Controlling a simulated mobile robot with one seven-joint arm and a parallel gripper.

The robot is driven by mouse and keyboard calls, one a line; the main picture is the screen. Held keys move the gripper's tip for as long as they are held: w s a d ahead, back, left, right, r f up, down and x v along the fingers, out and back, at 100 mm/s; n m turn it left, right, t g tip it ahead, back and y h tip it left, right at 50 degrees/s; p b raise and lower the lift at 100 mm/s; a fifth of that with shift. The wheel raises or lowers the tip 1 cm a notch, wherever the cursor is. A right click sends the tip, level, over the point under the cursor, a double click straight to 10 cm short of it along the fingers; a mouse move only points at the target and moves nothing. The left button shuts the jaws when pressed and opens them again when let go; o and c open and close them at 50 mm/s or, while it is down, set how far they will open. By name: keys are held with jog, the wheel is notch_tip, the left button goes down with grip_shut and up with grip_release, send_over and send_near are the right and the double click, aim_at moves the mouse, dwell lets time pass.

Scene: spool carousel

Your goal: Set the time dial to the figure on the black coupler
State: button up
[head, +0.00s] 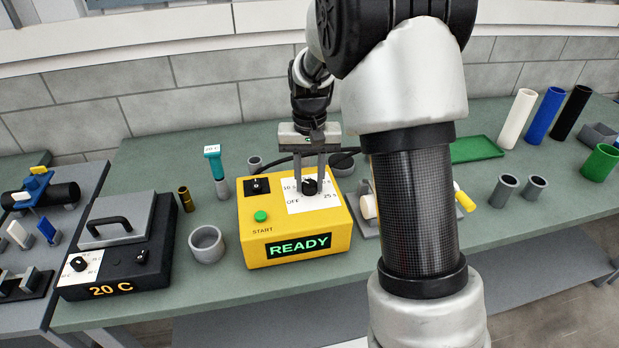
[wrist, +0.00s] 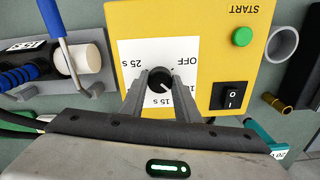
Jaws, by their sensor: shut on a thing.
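The yellow box (head: 290,228) has a black time dial (head: 310,186) on a white plate marked OFF, 10 s, 15 s and 25 s. My gripper (head: 311,176) points down with its fingers shut on the dial knob. The wrist view shows the knob (wrist: 160,81) between the two fingertips. A white pointer mark shows on it, toward the lower right there; which figure it meets is hard to tell. The fingers partly cover the plate's figures.
The box display reads READY; its green START button (head: 260,216) and black switch (head: 257,187) are beside the dial. A grey ring (head: 206,244) and a heater (head: 118,245) showing 20 C stand left. A green tray (head: 474,149) lies right. My arm hides part of the bench.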

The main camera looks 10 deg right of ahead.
aim_at(310, 184)
jog(key=m+p, duration=0.1)
jog(key=m, duration=0.3)
jog(key=shift+r+m, duration=0.1)
jog(key=shift+m, duration=0.2)
jog(key=shift+m+p, duration=0.35)
jog(key=shift+m, duration=1.65)
jog(key=o, duration=1)
jog(key=shift+o, duration=0.2)
notch_tip(310, 184, up, 17)
jog(key=shift+r+p, duration=0.15)
jog(key=shift+p, duration=0.15)
jog(key=shift+s, duration=0.1)
